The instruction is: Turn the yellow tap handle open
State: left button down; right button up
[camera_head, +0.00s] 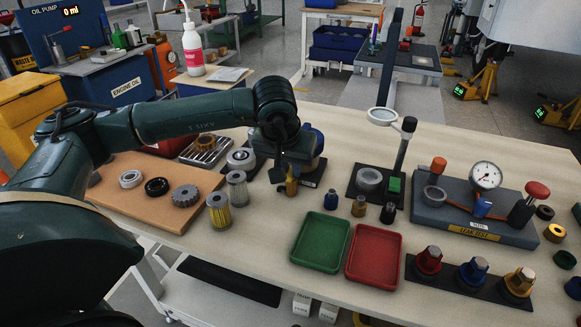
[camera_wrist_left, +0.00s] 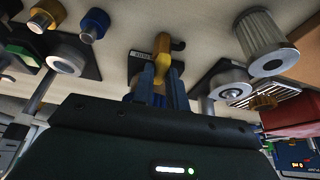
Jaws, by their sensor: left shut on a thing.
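The yellow tap handle (camera_head: 291,186) shows just below my left gripper (camera_head: 289,168) in the head view. In the left wrist view the yellow handle (camera_wrist_left: 163,48) stands between the two fingers of my left gripper (camera_wrist_left: 161,72), which is shut on it. The tap's blue body (camera_head: 319,140) is mostly hidden behind the gripper. Its dark base plate (camera_head: 312,178) rests on the bench. How far the handle is turned cannot be told. My right gripper is in neither view.
Metal filters (camera_head: 237,189) stand left of the tap. A magnifier stand (camera_head: 405,145) is to the right. Small fittings (camera_head: 359,206), a green tray (camera_head: 320,240) and a red tray (camera_head: 374,256) lie in front. Farther right is a leak-test block (camera_head: 470,212) with a gauge.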

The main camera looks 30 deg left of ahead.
pick_arm(q)
jog(key=shift+m, duration=0.3)
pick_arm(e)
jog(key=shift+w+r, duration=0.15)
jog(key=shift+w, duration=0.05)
pick_arm(q)
jog(key=c, duration=1.4)
grip_release()
jog(key=shift+r, duration=0.1)
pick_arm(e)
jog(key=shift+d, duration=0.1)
